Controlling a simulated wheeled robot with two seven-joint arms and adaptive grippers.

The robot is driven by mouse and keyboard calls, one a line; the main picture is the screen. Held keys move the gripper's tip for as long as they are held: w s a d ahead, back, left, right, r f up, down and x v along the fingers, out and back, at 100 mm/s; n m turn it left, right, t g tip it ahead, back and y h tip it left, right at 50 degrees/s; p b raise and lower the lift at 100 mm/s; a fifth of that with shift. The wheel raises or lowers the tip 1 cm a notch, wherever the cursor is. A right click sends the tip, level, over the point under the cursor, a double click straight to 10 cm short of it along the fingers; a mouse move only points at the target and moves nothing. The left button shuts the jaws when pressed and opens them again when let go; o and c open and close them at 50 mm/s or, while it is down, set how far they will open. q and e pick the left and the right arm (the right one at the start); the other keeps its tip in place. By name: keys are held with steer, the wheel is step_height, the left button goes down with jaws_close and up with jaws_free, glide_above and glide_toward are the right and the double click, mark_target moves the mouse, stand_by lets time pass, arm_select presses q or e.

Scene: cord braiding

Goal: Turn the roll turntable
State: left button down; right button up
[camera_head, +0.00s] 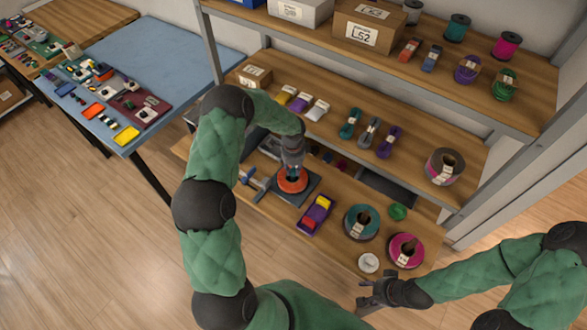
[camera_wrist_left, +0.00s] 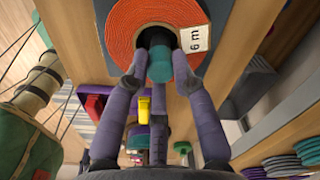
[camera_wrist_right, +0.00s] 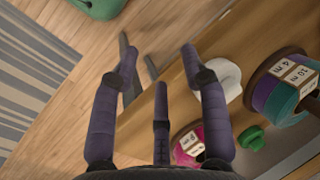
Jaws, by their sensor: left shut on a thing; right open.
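An orange-red roll (camera_head: 293,183) lies flat on the dark square base of the turntable (camera_head: 311,186) on the low wooden shelf. In the left wrist view the roll (camera_wrist_left: 122,32) carries a "6 m" label on its right side. A teal knob (camera_wrist_left: 160,66) stands at its dark centre. My left gripper (camera_head: 292,168) reaches down over the roll, its fingers closed around the knob; the fingertips also show in the left wrist view (camera_wrist_left: 159,72). My right gripper (camera_head: 372,291) is open and empty, off the shelf's front edge; its spread fingers show in the right wrist view (camera_wrist_right: 157,66).
Upper shelves hold cords and boxes. Floor in front is clear.

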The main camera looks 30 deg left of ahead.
arm_select(q)
steer(key=shift+s+a+f+m, duration=0.1)
steer(key=shift+m, duration=0.85)
steer(key=shift+s+f+m, duration=0.1)
steer(key=shift+m, duration=0.85)
steer(key=shift+w+r+m+p, duration=0.1)
steer(key=shift+m+p, duration=0.25)
steer(key=shift+m, duration=1.35)
steer(key=shift+m+p, duration=0.4)
steer(key=shift+m, duration=1.8)
steer(key=shift+w+r+m, duration=0.1)
steer(key=shift+w+m, duration=0.05)
steer(key=shift+m, duration=0.75)
steer(key=shift+m, duration=0.4)
steer(key=c, duration=1.1)
jaws_free()
steer(key=shift+w, duration=0.1)
steer(key=shift+o, duration=0.3)
steer(key=shift+a, duration=0.1)
